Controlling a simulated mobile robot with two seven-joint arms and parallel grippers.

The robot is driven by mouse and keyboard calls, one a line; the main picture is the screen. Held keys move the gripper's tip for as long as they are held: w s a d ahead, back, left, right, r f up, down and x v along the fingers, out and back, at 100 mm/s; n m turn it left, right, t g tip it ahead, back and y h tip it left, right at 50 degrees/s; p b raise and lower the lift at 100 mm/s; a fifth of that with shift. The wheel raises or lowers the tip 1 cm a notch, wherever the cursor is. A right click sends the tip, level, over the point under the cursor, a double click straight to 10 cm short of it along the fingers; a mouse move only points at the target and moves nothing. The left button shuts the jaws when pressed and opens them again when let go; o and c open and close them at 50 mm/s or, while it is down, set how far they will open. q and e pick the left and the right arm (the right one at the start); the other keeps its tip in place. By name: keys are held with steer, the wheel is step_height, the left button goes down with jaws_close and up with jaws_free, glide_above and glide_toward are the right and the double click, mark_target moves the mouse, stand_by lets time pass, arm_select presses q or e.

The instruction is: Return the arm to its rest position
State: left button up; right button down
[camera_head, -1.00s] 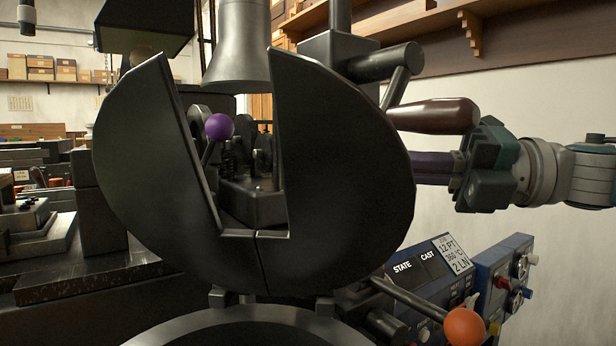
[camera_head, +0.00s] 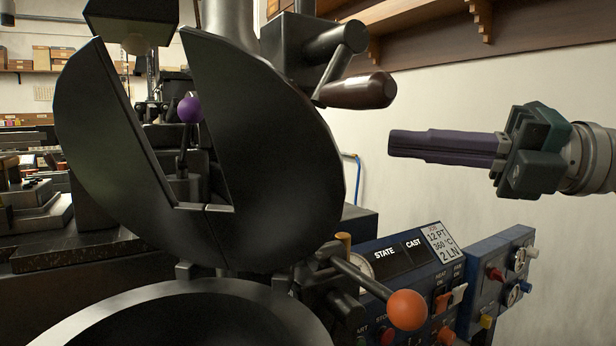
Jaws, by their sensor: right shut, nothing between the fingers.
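My right gripper (camera_head: 396,145) comes in from the right with its purple fingers shut and empty. It points left in free air in front of the white wall. It is to the right of the type caster's black round guard (camera_head: 265,150), clear of it, and below the dark brown crank handle (camera_head: 358,91). It touches nothing that I can see. My left gripper is not in view.
A lever with an orange ball (camera_head: 407,309) sticks out below my right gripper. A control panel (camera_head: 400,258) reads STATE CAST, with a switch box (camera_head: 497,280) beside it. A purple ball knob (camera_head: 190,109) shows in the guard's gap. A wooden shelf (camera_head: 520,30) runs above.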

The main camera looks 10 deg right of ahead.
steer(key=w+a+r+m+t+h+p, duration=0.35)
steer(key=m+t+p, duration=0.25)
steer(key=m+t, duration=0.3)
steer(key=s+d+f+m+g+h+p, duration=0.25)
steer(key=s+m+h+p, duration=0.3)
steer(key=m, duration=0.45)
steer(key=s+d+f+m+g+h+p, duration=0.2)
steer(key=s+f+m+h+p, duration=0.25)
steer(key=m+h, duration=0.4)
steer(key=s+m+g+y+p, duration=0.1)
steer(key=s+m+g+p, duration=0.7)
steer(key=s, duration=1.2)
arm_select(q)
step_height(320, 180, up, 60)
steer(key=p, duration=3.4)
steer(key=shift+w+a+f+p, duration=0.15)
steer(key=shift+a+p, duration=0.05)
steer(key=shift+p, duration=0.15)
arm_select(e)
step_height(320, 180, up, 36)
steer(key=w+n, duration=0.1)
steer(key=shift+a+r+g, duration=0.15)
steer(key=shift+a+g, duration=0.15)
steer(key=shift+g, duration=0.05)
